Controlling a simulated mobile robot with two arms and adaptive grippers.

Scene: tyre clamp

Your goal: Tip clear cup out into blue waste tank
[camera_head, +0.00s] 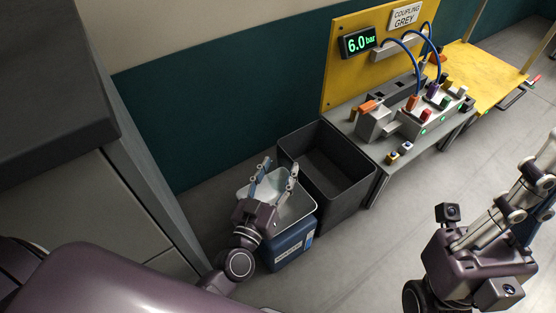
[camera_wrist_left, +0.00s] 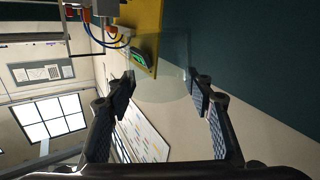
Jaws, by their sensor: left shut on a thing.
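My left gripper (camera_head: 277,174) is over the open top of the blue waste tank (camera_head: 290,247), which stands on the floor with a white label on its front. In the left wrist view its two fingers (camera_wrist_left: 163,88) are shut on the clear cup (camera_wrist_left: 165,82), which shows as a faint see-through shape between the pads. The cup's outline is hard to pick out in the head view, and I cannot tell its exact tilt or contents. My right gripper (camera_head: 543,168) is at the right edge, away from the tank; its fingertips are partly cut off.
A dark grey open bin (camera_head: 345,195) stands right beside the tank. Behind it is a grey bench with fittings and a yellow panel with a pressure display (camera_head: 358,41). A grey cabinet (camera_head: 90,215) is on the left. Floor is clear at the front right.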

